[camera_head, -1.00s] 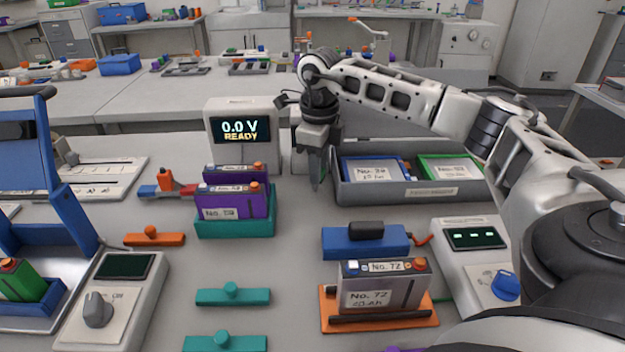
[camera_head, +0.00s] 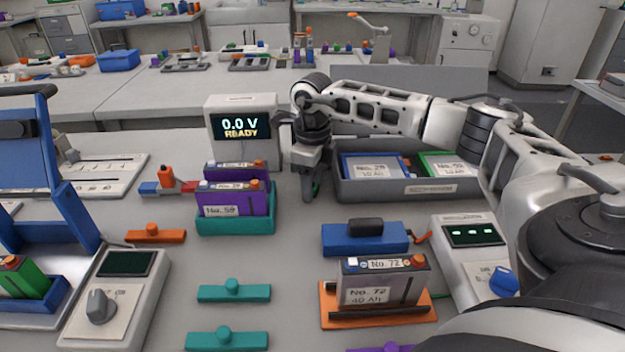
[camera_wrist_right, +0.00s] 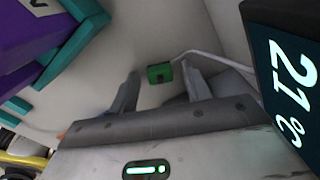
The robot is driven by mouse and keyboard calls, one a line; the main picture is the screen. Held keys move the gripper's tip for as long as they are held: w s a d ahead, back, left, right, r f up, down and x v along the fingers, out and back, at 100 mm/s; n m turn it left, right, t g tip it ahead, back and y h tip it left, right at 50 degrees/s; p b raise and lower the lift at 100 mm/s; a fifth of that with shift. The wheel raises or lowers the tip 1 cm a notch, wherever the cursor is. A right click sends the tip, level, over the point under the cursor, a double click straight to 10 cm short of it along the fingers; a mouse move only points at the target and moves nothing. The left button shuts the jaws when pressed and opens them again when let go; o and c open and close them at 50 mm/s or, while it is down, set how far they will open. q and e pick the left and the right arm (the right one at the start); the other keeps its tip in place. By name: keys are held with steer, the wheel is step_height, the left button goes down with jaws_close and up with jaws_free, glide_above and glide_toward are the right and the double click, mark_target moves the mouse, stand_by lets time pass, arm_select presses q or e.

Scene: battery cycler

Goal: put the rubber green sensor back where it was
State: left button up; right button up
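The green sensor (camera_wrist_right: 160,73) is a small block with a dark mark and a pale cable, lying on the grey bench in the right wrist view. My right gripper (camera_wrist_right: 160,88) is open, with one finger on each side of it; small gaps show, and contact is not visible. In the head view, my right gripper (camera_head: 308,193) points down near the bench, between the purple batteries and the grey tray. A bit of green (camera_head: 317,188) shows beside its fingers. The cable runs toward a display reading 21 °C (camera_wrist_right: 290,90). My left gripper is out of view.
Purple batteries (camera_head: 222,200) stand in a teal holder (camera_head: 236,224) to the left. A grey tray (camera_head: 415,190) with blue and green batteries is to the right. A meter (camera_head: 241,128) reading 0.0 V stands behind. A blue block (camera_head: 365,240) lies in front.

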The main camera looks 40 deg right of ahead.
steer(key=shift+r, duration=0.1)
step_height(320, 180, up, 12)
steer(key=shift+b, duration=0.3)
stand_by(0.7)
